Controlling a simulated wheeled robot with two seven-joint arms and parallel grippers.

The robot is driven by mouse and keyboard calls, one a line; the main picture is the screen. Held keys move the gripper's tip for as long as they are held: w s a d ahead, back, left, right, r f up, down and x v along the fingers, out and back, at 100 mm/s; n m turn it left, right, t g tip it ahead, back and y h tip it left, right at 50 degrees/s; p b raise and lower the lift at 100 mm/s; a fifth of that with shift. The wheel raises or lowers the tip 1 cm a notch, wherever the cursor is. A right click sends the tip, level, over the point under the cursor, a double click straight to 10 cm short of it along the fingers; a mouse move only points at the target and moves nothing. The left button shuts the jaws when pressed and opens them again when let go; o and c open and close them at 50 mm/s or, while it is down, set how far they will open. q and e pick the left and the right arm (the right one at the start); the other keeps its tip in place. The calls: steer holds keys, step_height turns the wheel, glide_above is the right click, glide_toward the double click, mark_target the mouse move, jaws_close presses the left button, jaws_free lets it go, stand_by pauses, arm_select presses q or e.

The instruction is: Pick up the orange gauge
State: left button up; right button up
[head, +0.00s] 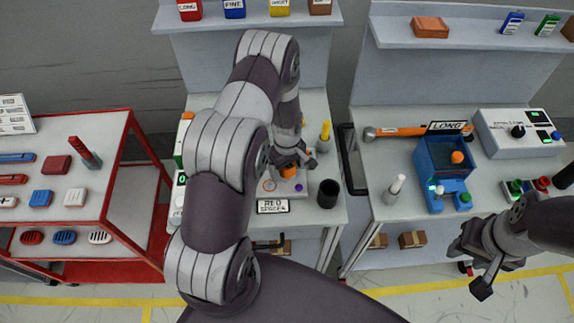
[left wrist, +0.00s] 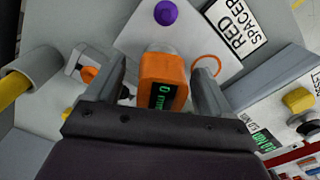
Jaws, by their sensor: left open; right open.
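The orange gauge (left wrist: 160,70) has a dark display with green digits. In the left wrist view it stands between the two fingers of my open left gripper (left wrist: 152,82), with a visible gap to the right finger. In the head view the gauge (head: 288,171) is partly hidden beneath my left gripper (head: 297,158), on the middle table by the "RED SPACER" sign. Whether the fingers touch it I cannot tell. My right gripper (head: 474,271) is open and empty, low at the right, in front of the right table.
Near the gauge are a purple knob (left wrist: 165,13), a RED SPACER sign (head: 273,206), a black cup (head: 328,194) and a yellow-topped post (head: 325,132). The right table holds a blue fixture (head: 428,165) and a hammer (head: 400,132). A red-framed cart (head: 110,125) stands left.

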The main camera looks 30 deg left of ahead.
arm_select(q)
steer(key=shift+s+d, duration=0.1)
steer(key=shift+d, duration=0.05)
steer(key=c, duration=0.7)
steer(key=shift+r, duration=0.1)
steer(key=c, duration=0.6)
